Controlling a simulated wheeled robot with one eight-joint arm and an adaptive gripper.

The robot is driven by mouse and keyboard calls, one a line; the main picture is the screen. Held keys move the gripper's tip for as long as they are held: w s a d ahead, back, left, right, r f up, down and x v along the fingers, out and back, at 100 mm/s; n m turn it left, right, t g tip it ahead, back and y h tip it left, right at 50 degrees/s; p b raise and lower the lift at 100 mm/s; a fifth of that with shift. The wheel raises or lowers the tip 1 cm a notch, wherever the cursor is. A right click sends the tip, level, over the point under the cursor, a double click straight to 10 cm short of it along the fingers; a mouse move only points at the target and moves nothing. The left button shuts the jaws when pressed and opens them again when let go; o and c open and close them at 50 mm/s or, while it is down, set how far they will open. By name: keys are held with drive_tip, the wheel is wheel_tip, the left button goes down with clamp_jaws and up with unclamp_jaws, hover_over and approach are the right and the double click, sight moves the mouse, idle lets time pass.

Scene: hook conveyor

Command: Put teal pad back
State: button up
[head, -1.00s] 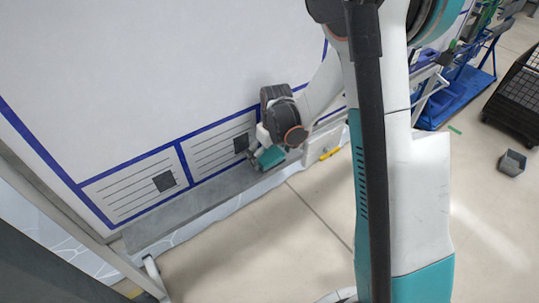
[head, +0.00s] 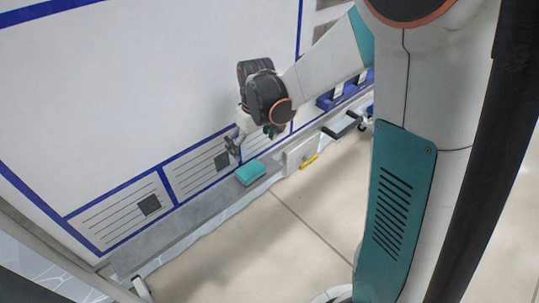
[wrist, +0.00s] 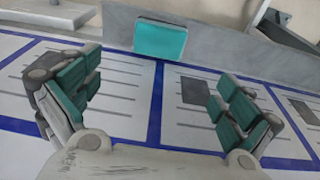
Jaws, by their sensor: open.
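The teal pad (head: 250,172) lies on the grey ledge (head: 185,215) along the bottom of the whiteboard. It also shows in the wrist view (wrist: 160,40), ahead of the fingers and apart from them. My gripper (head: 236,143) is just above and to the left of the pad in the head view, close to the board. In the wrist view my gripper (wrist: 152,97) has its two teal-padded fingers spread wide, with nothing between them.
The whiteboard (head: 130,90) with blue lines and printed panels rises behind the ledge. A yellow item (head: 309,162) sits right of the pad, near a white box (head: 299,151). Blue bins (head: 345,93) stand farther right. The floor in front is clear.

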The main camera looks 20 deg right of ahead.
drive_tip(key=s+r+m+t, duration=0.1)
drive_tip(key=s+r+t, duration=0.1)
drive_tip(key=s+r, duration=0.4)
drive_tip(key=s+r+m+t, duration=0.2)
drive_tip(key=s+r, duration=0.5)
drive_tip(key=s, duration=0.7)
drive_tip(key=shift+s+a+r+t, duration=0.2)
drive_tip(key=shift+s+t, duration=0.1)
drive_tip(key=shift+t, duration=0.4)
